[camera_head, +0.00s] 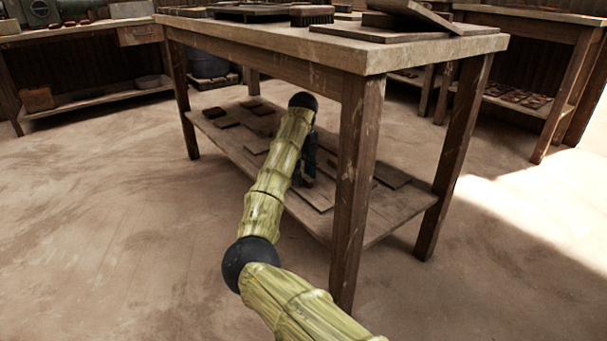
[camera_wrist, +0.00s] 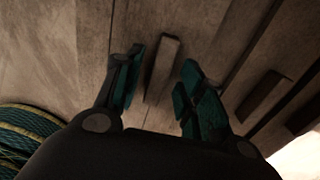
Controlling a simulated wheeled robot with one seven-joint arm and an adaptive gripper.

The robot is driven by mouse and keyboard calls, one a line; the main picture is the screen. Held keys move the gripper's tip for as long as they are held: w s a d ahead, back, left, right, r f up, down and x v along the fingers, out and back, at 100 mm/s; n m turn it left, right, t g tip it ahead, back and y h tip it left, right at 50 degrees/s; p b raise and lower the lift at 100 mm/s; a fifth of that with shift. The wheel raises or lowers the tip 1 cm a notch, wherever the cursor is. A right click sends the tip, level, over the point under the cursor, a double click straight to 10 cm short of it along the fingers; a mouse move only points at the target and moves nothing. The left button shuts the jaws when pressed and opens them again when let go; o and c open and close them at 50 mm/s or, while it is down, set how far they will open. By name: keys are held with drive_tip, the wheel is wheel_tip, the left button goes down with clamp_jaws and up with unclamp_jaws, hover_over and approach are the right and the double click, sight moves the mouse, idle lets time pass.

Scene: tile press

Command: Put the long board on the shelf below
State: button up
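The lower shelf (camera_head: 232,146) of the wooden workbench (camera_head: 345,58) holds several flat boards and tiles. My gripper (camera_head: 303,172) is reached in under the bench top, low over this shelf, partly hidden behind my own arm. In the wrist view my gripper (camera_wrist: 161,64) is open, with its two teal-padded fingers apart. A narrow wooden board (camera_wrist: 163,66) shows between the fingers, with gaps on both sides, and appears to rest on the planks. I cannot tell whether it is the long board. Another narrow board (camera_wrist: 262,96) lies to the right of the fingers.
The bench's front leg (camera_head: 355,190) stands just right of my arm. Boards (camera_head: 380,34) and a brush (camera_head: 311,15) lie on the bench top. Other benches stand at the back left (camera_head: 85,38) and right (camera_head: 530,30). The floor at the left is clear.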

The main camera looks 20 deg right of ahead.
wheel_tip(320, 180, up, 8)
drive_tip(key=p, duration=0.4)
drive_tip(key=shift+p, duration=0.35)
